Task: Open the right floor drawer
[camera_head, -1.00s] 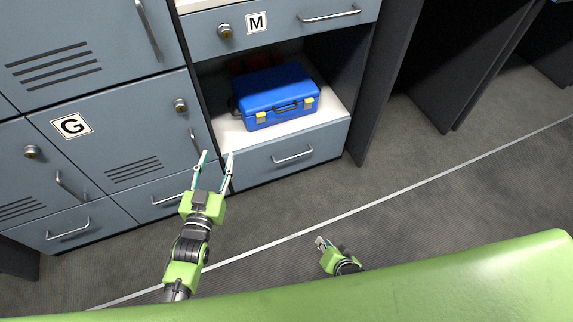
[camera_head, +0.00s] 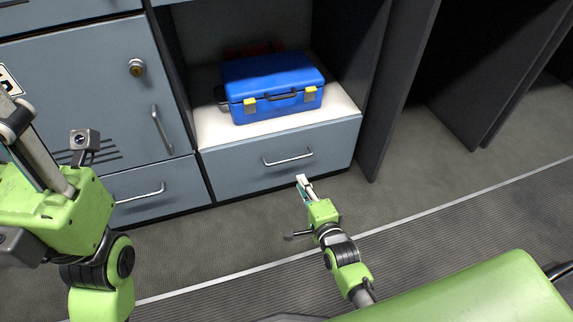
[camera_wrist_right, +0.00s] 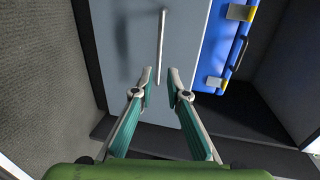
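The right floor drawer (camera_head: 230,168) is a grey-blue front below the open shelf in the head view. It looks shut, and its metal bar handle (camera_head: 288,158) is bare. My right gripper (camera_head: 303,181) is just below and in front of this handle. In the right wrist view the right gripper (camera_wrist_right: 161,77) is open, with a narrow empty gap between its fingertips. The handle (camera_wrist_right: 160,45) runs lengthwise just beyond the gap, and the fingers do not appear to touch it. My left gripper (camera_head: 50,132) is raised close to the camera at the left, its fingers apart and empty.
A blue toolbox (camera_head: 272,86) stands on the white shelf (camera_head: 212,128) above the drawer. A dark upright panel (camera_head: 385,110) borders the drawer on the right. Another drawer handle (camera_head: 142,192) is at the left. The floor in front is clear.

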